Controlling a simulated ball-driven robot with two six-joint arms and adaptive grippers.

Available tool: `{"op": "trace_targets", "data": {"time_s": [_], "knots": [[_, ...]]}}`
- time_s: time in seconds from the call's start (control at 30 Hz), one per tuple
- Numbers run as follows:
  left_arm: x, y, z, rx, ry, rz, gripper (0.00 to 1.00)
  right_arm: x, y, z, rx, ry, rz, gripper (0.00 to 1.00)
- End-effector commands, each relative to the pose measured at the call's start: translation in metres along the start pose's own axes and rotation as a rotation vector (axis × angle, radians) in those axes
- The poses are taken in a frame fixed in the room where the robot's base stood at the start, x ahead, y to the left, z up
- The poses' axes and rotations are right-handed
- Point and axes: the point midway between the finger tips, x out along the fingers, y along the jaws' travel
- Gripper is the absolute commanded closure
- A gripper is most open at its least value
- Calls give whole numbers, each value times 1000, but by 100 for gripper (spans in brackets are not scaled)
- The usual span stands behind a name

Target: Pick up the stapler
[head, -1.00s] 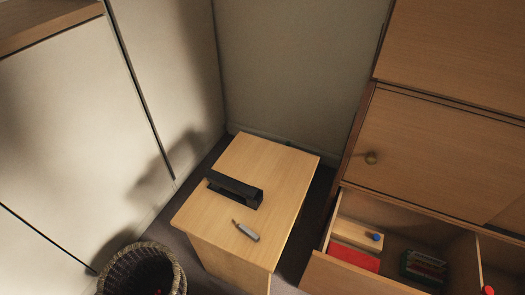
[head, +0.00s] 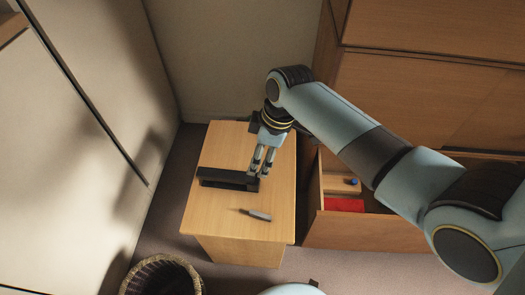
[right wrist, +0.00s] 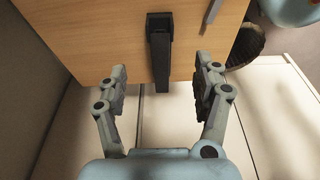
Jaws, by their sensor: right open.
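The black stapler (head: 222,179) lies on the small wooden table (head: 270,232), its left end by the table's left edge. In the right wrist view the stapler (right wrist: 160,48) points lengthwise between my fingers, and one end appears to reach past the table edge. My right gripper (head: 261,171) is open and empty near the stapler's right end. In the right wrist view the gripper's fingertips (right wrist: 162,78) stand on either side of the stapler, apart from it. My left gripper is not in view.
A small grey tool (head: 257,215) lies in front of the stapler. A wicker basket (head: 160,276) stands on the floor in front. An open drawer (head: 340,230) with a red item is at the right. Walls stand at the left and back.

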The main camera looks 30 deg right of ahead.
Motion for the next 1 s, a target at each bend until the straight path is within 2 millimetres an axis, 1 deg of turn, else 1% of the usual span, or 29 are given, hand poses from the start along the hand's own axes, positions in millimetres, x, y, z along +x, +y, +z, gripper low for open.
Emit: {"op": "trace_targets", "data": {"time_s": [0.03,0.17,0.6,0.87,1.0], "knots": [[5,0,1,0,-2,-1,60,6,0,1,1,-1,-1,33],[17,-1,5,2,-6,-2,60,17,-1,2,2,-2,-1,33],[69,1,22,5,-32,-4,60,68,-1,3,4,-2,-2,33],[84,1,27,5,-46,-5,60,98,-1,2,4,-3,0,33],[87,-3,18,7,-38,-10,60,107,-1,2,4,-2,0,33]]}}
